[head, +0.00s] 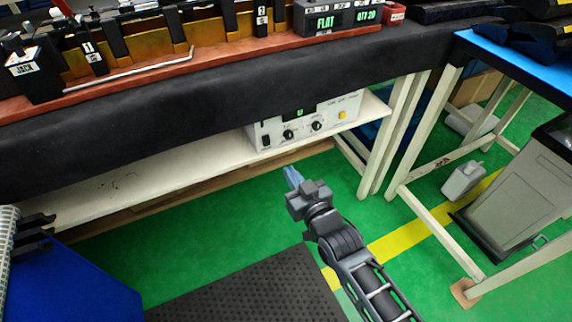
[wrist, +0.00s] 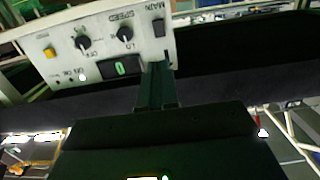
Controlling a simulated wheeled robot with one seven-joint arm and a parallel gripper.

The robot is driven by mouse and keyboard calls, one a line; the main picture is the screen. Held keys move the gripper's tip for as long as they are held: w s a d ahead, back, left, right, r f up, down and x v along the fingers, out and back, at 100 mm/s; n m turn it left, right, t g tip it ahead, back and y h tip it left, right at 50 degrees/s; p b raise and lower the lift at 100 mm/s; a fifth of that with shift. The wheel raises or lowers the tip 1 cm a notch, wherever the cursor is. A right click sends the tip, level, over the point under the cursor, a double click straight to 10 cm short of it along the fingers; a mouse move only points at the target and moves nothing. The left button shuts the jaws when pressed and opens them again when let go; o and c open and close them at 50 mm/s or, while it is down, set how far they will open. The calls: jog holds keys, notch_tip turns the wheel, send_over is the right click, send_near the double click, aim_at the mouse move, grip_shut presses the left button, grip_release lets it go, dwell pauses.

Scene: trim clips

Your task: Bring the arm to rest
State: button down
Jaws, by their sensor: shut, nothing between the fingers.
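My gripper (head: 292,177) shows in the head view at the end of my arm, low in front of the bench's lower shelf and over the green floor. Its bluish fingers are together and hold nothing. In the wrist view the fingers (wrist: 158,85) show as a dark closed pair at the middle, in front of a white control box. The gripper appears apart from the shelf and the box.
The control box (head: 305,118) with knobs sits on the white lower shelf (head: 120,190). Above it is the dark bench edge (head: 200,105) with a trim fixture (head: 150,45). A blue-topped table (head: 510,60) and a grey bin (head: 515,190) stand right. Green floor (head: 235,215) is open below.

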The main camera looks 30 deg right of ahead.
jog(key=shift+s, duration=0.3)
dwell(0.4)
jog(key=s+r+g+p, duration=0.1)
jog(key=s+r+p, duration=0.15)
jog(key=s, duration=0.95)
jog(key=s+r+p, duration=0.1)
jog(key=s+r, duration=0.2)
jog(key=s, duration=1)
jog(key=s+r+g+p, duration=0.1)
jog(key=s+r+p, duration=0.1)
jog(key=s+r, duration=1.3)
jog(key=shift+s+r+p, duration=0.15)
jog(key=shift+r+p, duration=0.15)
jog(key=shift+r, duration=0.45)
